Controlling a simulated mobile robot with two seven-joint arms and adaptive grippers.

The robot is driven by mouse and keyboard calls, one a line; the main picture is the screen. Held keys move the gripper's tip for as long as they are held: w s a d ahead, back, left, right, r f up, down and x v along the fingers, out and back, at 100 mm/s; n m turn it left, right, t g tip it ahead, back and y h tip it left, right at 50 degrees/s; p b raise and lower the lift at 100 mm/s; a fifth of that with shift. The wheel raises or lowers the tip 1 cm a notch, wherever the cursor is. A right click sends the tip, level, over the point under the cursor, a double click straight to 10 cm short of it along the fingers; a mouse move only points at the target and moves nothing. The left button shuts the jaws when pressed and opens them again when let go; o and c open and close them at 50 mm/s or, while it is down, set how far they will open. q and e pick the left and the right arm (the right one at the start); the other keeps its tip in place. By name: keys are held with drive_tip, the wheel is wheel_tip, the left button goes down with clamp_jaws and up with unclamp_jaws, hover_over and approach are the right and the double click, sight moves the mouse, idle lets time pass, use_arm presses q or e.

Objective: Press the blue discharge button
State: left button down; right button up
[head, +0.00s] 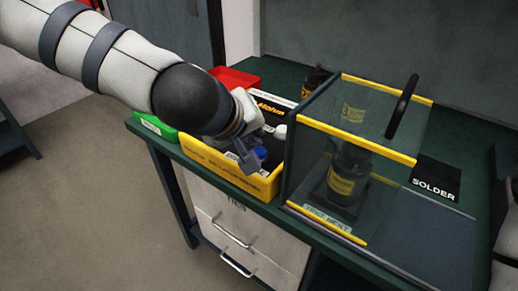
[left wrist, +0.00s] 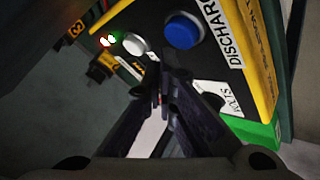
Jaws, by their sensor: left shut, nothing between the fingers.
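The blue discharge button (head: 261,153) shows on the black face inside the yellow-edged box (head: 222,172). In the left wrist view the blue button (left wrist: 183,30) is a round cap beside a white label reading "DISCHAR" (left wrist: 221,35). My left gripper (head: 248,163) is shut and empty, close to the blue button in the head view. In the left wrist view its fingertips (left wrist: 160,84) appear below and left of the button. No contact with it is visible. My right gripper is not in view.
A yellow-edged clear case (head: 365,144) with a dark bottle (head: 346,180) stands to the right. A red bin (head: 235,78) and green bin (head: 155,126) are nearby.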

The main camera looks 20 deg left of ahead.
use_arm(q)
drive_tip(key=shift+f, duration=0.1)
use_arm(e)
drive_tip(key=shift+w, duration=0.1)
use_arm(q)
drive_tip(key=shift+f, duration=0.3)
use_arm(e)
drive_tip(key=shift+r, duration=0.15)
use_arm(q)
drive_tip(key=shift+f, duration=0.7)
idle(0.6)
drive_tip(key=shift+r, duration=1.15)
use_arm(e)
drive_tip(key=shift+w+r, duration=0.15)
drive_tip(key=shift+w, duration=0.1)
